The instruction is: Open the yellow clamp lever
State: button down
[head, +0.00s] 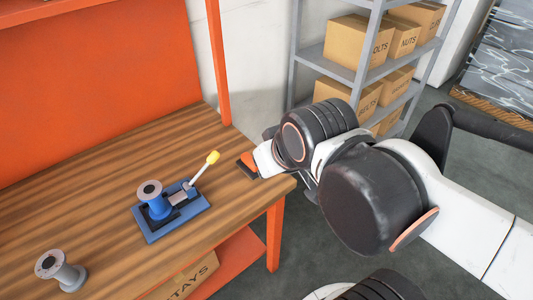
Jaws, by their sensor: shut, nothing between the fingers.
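The clamp lever is a pale rod with a yellow knob (213,157), angled up and to the right from a blue clamp fixture (148,229) on the wooden workbench. A blue spool with a grey top (150,190) is on the fixture, at the lower end of the lever. My gripper (246,168) is shut and empty, to the right of the yellow knob and apart from it, near the bench's right end. The arm partly hides the gripper, so its fingers show only as small dark and orange parts.
A grey spool (60,270) stands on the bench (90,195) at the lower left. An orange post (218,65) rises at the bench's back right corner. Shelves (325,57) with several cardboard boxes stand behind. Bench space between the spools and around the fixture is clear.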

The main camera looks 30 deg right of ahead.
aim_at(214, 155)
jog(key=z, duration=1.85)
jog(key=k+j, duration=0.35)
jog(key=k, duration=0.15)
jog(key=k+j, duration=0.3)
jog(key=k, duration=0.15)
jog(key=i+j, duration=0.25)
jog(key=i, duration=0.15)
jog(key=k+l, duration=0.2)
jog(key=k, duration=0.2)
